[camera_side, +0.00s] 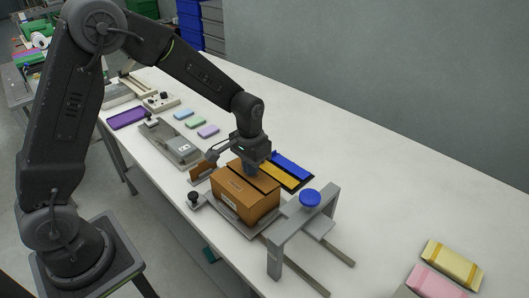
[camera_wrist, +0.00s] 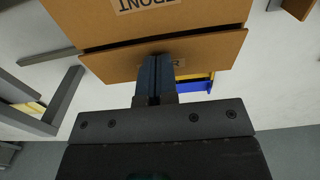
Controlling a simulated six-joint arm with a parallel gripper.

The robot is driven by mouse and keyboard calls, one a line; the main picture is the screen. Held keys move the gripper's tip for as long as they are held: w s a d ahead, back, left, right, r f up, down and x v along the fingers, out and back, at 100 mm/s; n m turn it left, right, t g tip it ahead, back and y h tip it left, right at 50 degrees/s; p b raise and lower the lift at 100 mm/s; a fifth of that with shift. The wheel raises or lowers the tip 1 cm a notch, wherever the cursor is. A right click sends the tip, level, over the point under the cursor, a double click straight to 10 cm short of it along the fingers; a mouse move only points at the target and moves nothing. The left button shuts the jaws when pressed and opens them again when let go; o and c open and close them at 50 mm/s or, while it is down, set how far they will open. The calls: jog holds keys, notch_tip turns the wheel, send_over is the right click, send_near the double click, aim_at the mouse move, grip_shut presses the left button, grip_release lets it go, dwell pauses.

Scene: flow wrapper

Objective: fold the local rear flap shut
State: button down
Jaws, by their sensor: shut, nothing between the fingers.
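The brown carton (camera_side: 245,200) sits in a grey fixture on the white table. Its front flap (camera_wrist: 195,22), marked FRONT upside down in the wrist view, lies across the top. The rear flap (camera_wrist: 110,65) lies beside it, with a thin dark seam between them; its label is mostly hidden by my fingers. My gripper (camera_wrist: 155,62) is shut and empty, its fingertips at the rear flap's face. I cannot tell whether they touch it, or whether the flap is fully flat. In the side view my gripper (camera_side: 252,172) is over the carton's top.
A grey bridge-like frame (camera_side: 300,225) with a blue knob (camera_side: 310,198) stands close right of the carton. A brown panel (camera_side: 202,173) stands out at its left. A blue bar (camera_side: 291,165) lies behind it.

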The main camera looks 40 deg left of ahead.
jog(key=shift+f, duration=0.3)
jog(key=shift+r, duration=3.55)
